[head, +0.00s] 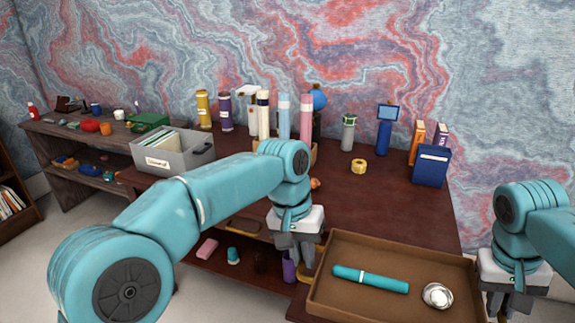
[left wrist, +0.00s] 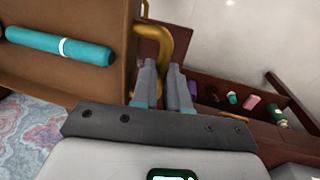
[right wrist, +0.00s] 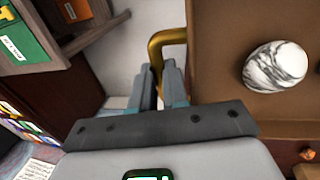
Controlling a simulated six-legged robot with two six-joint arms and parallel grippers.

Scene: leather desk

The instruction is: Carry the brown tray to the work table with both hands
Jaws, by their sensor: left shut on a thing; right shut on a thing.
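The brown tray (head: 390,250) is at the lower right of the head view, level, with a teal cylinder (head: 370,280) with a pale band and a round marbled stone (head: 437,295) in it. My left gripper (head: 297,268) is shut on the tray's brass handle (left wrist: 172,42) at its left side. My right gripper (head: 497,300) is shut on the opposite brass handle (right wrist: 160,42). The tray overlaps the front right of the dark red-brown table (head: 385,205) in the head view. I cannot tell whether anything supports it from below.
Bottles, books (head: 432,165), a yellow tape roll (head: 358,166) and a grey file box (head: 172,152) stand on the table. Its middle right is largely clear. A lower shelf holds small things such as a pink block (head: 207,249). A wooden shelf unit (head: 75,145) stands at the left.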

